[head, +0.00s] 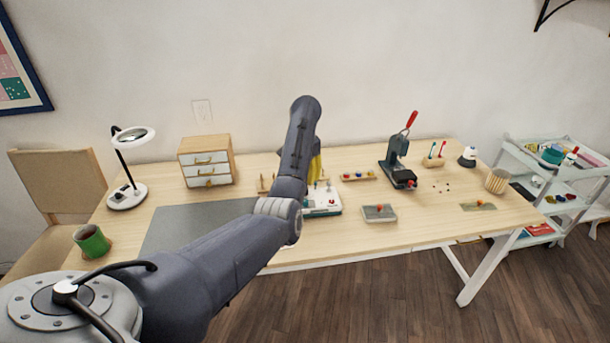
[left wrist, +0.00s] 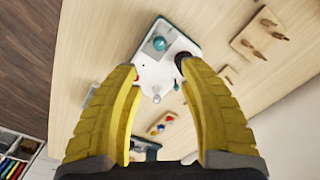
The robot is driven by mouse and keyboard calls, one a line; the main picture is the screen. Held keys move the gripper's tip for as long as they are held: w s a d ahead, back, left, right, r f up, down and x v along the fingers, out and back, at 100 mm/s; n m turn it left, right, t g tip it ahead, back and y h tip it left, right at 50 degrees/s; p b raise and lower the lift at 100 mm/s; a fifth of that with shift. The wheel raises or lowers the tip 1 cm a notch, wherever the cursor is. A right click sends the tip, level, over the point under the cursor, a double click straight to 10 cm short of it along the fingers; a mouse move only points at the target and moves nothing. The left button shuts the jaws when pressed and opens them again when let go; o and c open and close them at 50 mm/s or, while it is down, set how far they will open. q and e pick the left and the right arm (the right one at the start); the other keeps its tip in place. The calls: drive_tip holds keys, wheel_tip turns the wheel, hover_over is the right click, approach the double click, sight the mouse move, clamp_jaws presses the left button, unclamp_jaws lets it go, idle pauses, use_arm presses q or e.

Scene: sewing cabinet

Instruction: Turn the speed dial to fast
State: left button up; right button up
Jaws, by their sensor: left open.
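A white machine with a teal base (head: 324,208) stands on the table, partly hidden behind my left arm in the head view. In the left wrist view the white machine (left wrist: 150,72) lies between and beyond my fingers. On it are a teal round part (left wrist: 160,43), a black round knob (left wrist: 181,58) near the right fingertip and a small silver part (left wrist: 157,98). I cannot tell which of these is the speed dial, nor read any marks. My left gripper (left wrist: 158,68) is open with yellow fingers and holds nothing. In the head view its yellow fingers (head: 316,168) are mostly hidden by the arm. My right gripper is not in view.
A wooden rack with pegs (head: 265,184) is left of the machine. A holder with coloured pieces (head: 358,175), a grey tray (head: 379,213) and a press with a red handle (head: 397,165) are to the right. A grey mat (head: 190,222) lies at left.

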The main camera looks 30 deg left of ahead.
use_arm(q)
drive_tip(key=shift+r, duration=0.1)
wheel_tip(320, 180, up, 5)
drive_tip(key=n, duration=1.4)
hover_over(305, 201)
drive_tip(key=shift+n, duration=0.3)
wheel_tip(305, 201, down, 17)
drive_tip(key=shift+w+f, duration=0.1)
drive_tip(key=shift+w, duration=0.05)
clamp_jaws()
idle(0.4)
